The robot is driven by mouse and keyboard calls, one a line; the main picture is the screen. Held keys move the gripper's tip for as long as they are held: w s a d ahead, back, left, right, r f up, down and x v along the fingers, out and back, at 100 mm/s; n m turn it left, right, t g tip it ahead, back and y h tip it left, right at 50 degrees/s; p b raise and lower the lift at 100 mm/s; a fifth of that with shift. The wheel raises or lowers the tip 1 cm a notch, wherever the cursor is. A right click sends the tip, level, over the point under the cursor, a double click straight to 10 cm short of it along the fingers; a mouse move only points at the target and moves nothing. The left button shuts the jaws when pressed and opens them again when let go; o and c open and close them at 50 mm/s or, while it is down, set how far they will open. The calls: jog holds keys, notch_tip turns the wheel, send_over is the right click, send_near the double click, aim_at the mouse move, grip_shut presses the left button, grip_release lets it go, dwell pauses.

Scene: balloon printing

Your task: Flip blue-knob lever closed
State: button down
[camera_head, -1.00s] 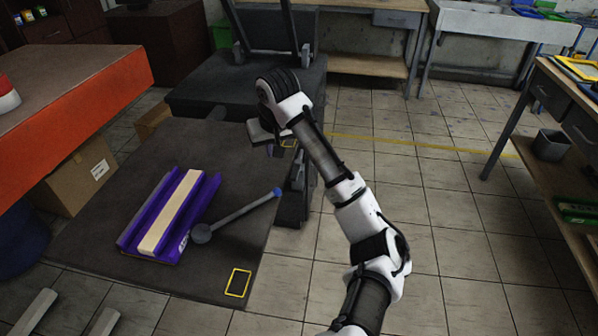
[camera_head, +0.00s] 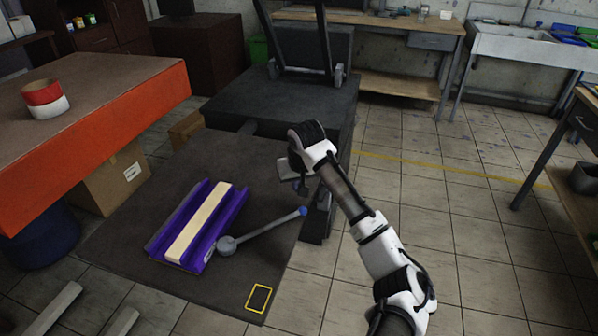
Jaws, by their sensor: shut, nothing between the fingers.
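The lever is a grey rod (camera_head: 265,230) with a blue knob (camera_head: 303,211) at its right end and a round grey pivot (camera_head: 227,245) at its left end. It lies low and slants up to the right across the dark table. The pivot is beside a purple channel (camera_head: 233,208) that holds a long pale wooden bar (camera_head: 200,225). My gripper (camera_head: 290,170) is above and slightly left of the blue knob in the picture, apart from it. Its fingers are shut and empty, and my wrist partly hides them.
A dark machine block (camera_head: 285,105) with an upright frame stands behind. A red-orange table (camera_head: 120,110) with a red and white roll (camera_head: 45,98) is at the left. A cardboard box (camera_head: 112,185) is under it. Open tiled floor (camera_head: 450,215) lies to the right.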

aim_at(306, 210)
jog(key=shift+x, duration=0.95)
jog(key=s, duration=0.1)
jog(key=p, duration=0.1)
jog(key=s+d, duration=0.1)
jog(key=shift+s+f+p, duration=0.3)
jog(key=shift+s+f, duration=0.25)
jog(key=shift+s, duration=0.25)
jog(key=shift+s, duration=0.1)
jog(key=shift+s+d+m+h+p, duration=0.3)
jog(key=shift+s+d+m, duration=0.5)
jog(key=shift+s, duration=0.25)
